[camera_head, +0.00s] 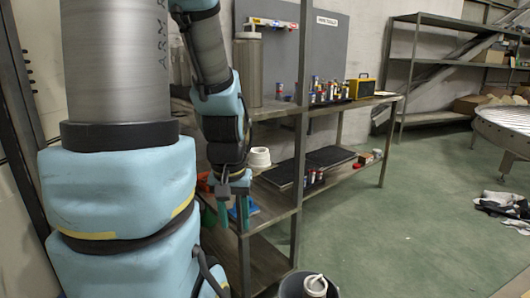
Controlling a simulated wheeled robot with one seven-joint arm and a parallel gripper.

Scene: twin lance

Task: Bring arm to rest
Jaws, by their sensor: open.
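My gripper (233,213) hangs pointing down at the end of my blue-padded arm, in front of the near end of the metal shelf unit. Its two teal fingers are apart, with nothing seen held between them. My arm reaches in from the upper left and bends down to the gripper. The arm's upper part is cut off by the top of the picture. The gripper is close to the lower shelf's near edge; whether it touches cannot be told.
The shelf unit (270,110) holds small bottles, a yellow box (362,88), dark trays (309,165) and a white round container (260,157). A dark bin (306,288) stands at the bottom. Dark and white cloths (503,205) lie right. Green floor (400,230) is clear.

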